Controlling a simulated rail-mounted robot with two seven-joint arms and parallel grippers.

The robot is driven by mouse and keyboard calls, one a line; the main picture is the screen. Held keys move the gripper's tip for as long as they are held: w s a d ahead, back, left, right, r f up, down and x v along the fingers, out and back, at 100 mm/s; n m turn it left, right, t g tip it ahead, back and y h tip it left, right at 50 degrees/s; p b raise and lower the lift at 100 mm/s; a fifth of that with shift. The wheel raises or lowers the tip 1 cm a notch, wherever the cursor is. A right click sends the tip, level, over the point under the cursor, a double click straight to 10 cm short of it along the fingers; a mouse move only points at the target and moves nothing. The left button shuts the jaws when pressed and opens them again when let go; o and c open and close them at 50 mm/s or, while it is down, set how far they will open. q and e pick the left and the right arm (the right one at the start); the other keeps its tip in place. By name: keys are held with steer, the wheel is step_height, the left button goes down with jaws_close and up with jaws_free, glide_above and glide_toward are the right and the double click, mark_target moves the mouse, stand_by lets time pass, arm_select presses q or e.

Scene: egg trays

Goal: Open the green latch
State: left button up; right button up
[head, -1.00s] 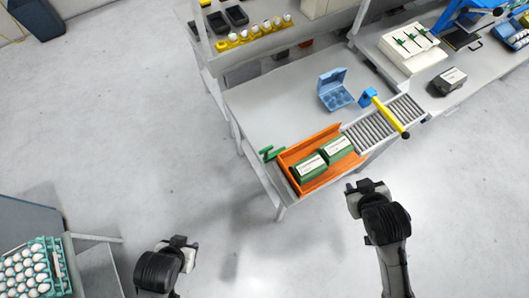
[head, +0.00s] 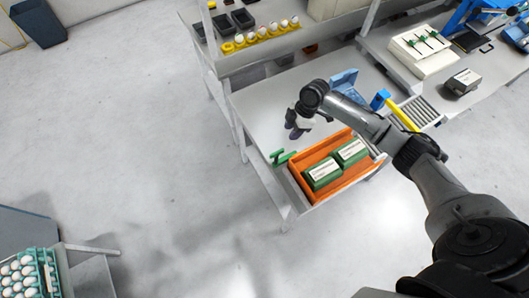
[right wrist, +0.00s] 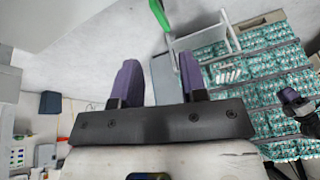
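The green latch (head: 283,157) is at the front left corner of the work table, beside the orange tray. It also shows at the top edge of the right wrist view (right wrist: 159,14). My right gripper (head: 294,132) is above the table, behind and slightly right of the latch, apart from it. In the right wrist view its two purple fingers (right wrist: 159,68) stand apart with nothing between them. My left gripper is outside the head view; a dark gripper at the right edge of the right wrist view (right wrist: 293,99) appears to be it, too small to read.
The orange tray (head: 297,172) holds two green-and-white boxes (head: 323,173). A blue open carton (head: 343,83) and a roller conveyor (head: 418,108) with a yellow bar (head: 401,116) lie beyond my right arm. A shelf (head: 260,57) with eggs stands behind.

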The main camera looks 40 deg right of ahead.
mark_target(278, 151)
steer(key=a+f+n, duration=0.1)
steer(key=f, duration=0.3)
steer(key=a+f+n, duration=0.1)
steer(key=a+f, duration=0.1)
steer(key=f, duration=0.2)
steer(key=a+f, duration=0.2)
steer(key=f, duration=0.2)
steer(key=shift+w+a+f+n+p, duration=0.25)
steer(key=shift+w+f+n+p, duration=0.05)
steer(key=shift+f+n+p, duration=0.1)
jaws_close()
stand_by(0.4)
